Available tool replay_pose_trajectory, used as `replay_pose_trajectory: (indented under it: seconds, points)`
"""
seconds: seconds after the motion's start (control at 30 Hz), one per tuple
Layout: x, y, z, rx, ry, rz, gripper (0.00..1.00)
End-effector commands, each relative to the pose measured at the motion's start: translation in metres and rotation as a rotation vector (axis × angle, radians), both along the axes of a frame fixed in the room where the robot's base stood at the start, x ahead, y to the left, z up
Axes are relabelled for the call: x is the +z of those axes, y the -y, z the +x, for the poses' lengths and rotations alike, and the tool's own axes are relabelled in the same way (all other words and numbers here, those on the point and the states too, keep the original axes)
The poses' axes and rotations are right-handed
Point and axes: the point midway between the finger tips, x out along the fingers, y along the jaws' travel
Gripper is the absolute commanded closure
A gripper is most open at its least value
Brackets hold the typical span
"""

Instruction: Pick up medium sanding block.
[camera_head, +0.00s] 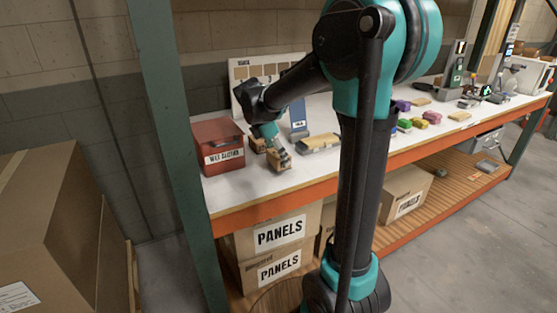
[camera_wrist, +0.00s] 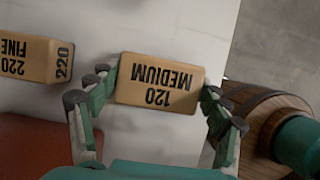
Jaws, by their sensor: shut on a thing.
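The medium sanding block (camera_wrist: 160,83) is a tan block marked "120 MEDIUM". My gripper (camera_wrist: 157,90) has one teal finger with dark tips at each end of it and is shut on it. In the head view the medium block (camera_head: 280,161) is at the table's front left, below my gripper (camera_head: 272,143). I cannot tell whether it touches the tabletop. The fine sanding block (camera_wrist: 24,57), marked "220 FINE", lies to the left, apart from my fingers. A block behind the gripper (camera_head: 257,144) shows partly in the head view.
A red bin (camera_head: 217,146) stands left of the blocks on the white table (camera_head: 250,187). A blue-faced stand (camera_head: 299,117) and a tan pad (camera_head: 319,142) are to the right. A wooden barrel-like thing (camera_wrist: 262,107) is beyond the table edge. Cardboard boxes (camera_head: 280,235) sit below.

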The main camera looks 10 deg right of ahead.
Motion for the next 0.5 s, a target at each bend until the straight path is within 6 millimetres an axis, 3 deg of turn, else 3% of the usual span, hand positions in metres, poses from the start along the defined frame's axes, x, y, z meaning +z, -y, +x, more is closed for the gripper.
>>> replay_pose_trajectory:
  seconds: [0.5]
  points:
    - [0.132, 0.0, 0.0, 0.0, 0.0, 0.0, 0.52]
